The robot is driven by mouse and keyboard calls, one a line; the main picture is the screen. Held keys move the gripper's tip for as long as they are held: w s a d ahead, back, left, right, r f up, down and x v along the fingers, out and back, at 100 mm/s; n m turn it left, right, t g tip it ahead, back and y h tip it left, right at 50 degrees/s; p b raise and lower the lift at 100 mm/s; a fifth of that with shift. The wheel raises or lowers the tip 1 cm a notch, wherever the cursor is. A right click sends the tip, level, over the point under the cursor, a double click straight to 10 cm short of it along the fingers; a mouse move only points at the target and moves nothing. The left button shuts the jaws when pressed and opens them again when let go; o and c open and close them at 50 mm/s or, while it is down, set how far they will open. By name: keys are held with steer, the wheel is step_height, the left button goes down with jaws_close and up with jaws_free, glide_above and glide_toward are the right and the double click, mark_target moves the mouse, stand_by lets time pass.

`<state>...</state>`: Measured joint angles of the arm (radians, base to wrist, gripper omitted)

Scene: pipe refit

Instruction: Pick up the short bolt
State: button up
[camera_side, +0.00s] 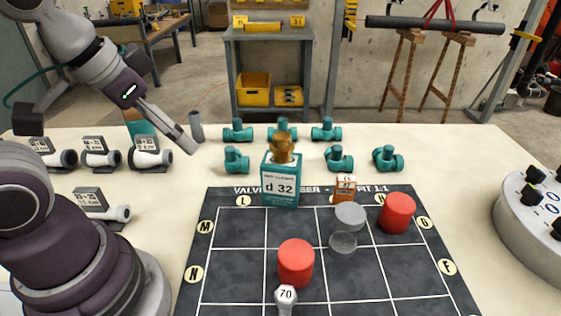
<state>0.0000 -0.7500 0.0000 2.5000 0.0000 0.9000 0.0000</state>
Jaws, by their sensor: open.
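A bolt (285,296) with a pale hex head marked 70 stands at the front edge of the picture, on the dark gridded mat (240,266). Its shank is mostly cut off by the lower edge, so I cannot tell its length. It is the only bolt I can make out. My gripper (188,146) is at the upper left, above the table and pointing down to the right. It is open and empty, far from the bolt and touching nothing.
Red cylinders (296,264) (397,213) and a grey-topped clear cylinder (346,232) stand on the mat. A teal box marked d 32 (281,184) and a small orange box (344,190) stand at its back. Teal valves (238,131) and grey pipe fittings (101,156) lie beyond.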

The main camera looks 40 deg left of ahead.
steer(key=m+g, duration=0.6)
steer(key=m, duration=1.2)
glide_above(286, 314)
steer(key=f, duration=1)
steer(key=shift+w+a+f, duration=0.25)
steer(key=shift+a+f, duration=0.05)
steer(key=shift+f, duration=0.05)
step_height(286, 314, down, 9)
steer(key=shift+r, duration=0.1)
steer(key=shift+f, duration=0.45)
jaws_close()
